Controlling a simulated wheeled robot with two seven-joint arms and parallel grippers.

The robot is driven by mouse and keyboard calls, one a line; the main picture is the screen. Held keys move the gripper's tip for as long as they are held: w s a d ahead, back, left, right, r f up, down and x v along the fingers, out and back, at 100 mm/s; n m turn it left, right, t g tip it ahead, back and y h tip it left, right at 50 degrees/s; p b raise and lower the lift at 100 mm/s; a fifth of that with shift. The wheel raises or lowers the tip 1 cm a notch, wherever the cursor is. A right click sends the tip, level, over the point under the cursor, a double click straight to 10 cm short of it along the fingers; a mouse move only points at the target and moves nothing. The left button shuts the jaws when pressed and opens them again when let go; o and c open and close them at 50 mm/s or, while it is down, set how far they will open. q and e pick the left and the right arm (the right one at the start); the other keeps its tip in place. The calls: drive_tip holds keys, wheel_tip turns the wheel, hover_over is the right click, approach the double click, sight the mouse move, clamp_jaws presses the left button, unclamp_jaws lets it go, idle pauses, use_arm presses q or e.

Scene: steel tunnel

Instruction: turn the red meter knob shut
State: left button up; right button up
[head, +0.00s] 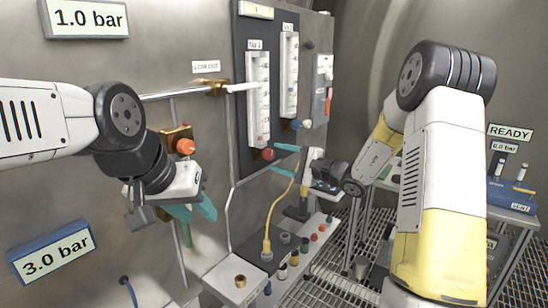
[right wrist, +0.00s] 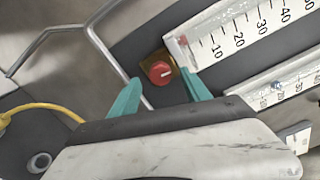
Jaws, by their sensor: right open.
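The red meter knob (head: 268,154) sits at the foot of the left flow meter (head: 257,100) on the dark wall panel. In the right wrist view the red knob (right wrist: 160,72) has a short pale mark on its face and a brass body behind it. My right gripper (head: 284,159) is open, its teal fingers pointing at the panel. In the right wrist view the knob appears between the fingertips, with visible gaps on both sides; no contact shows. My left gripper (head: 192,210) hangs at the left, away from the knob, with nothing visible in it.
A second meter (head: 289,75) with a blue knob (head: 296,124) stands just right of the first. A yellow cable (head: 270,215) rises below the panel. An orange knob (head: 185,147) is on the wall near my left gripper. A bench with a blue box (head: 510,196) stands right.

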sight(269, 155)
drive_tip(key=v, duration=0.5)
drive_tip(key=w+a+m, duration=0.1)
drive_tip(key=a+m, duration=0.1)
drive_tip(key=m, duration=0.2)
drive_tip(key=w+a+m, duration=0.2)
drive_tip(key=m, duration=0.3)
drive_tip(key=w+a+m, duration=0.1)
drive_tip(key=a+m, duration=0.1)
drive_tip(key=m, duration=0.2)
drive_tip(key=shift+w+a+r, duration=0.15)
drive_tip(key=shift+w+r, duration=0.05)
drive_tip(key=shift+w, duration=0.05)
drive_tip(key=shift+c, duration=0.5)
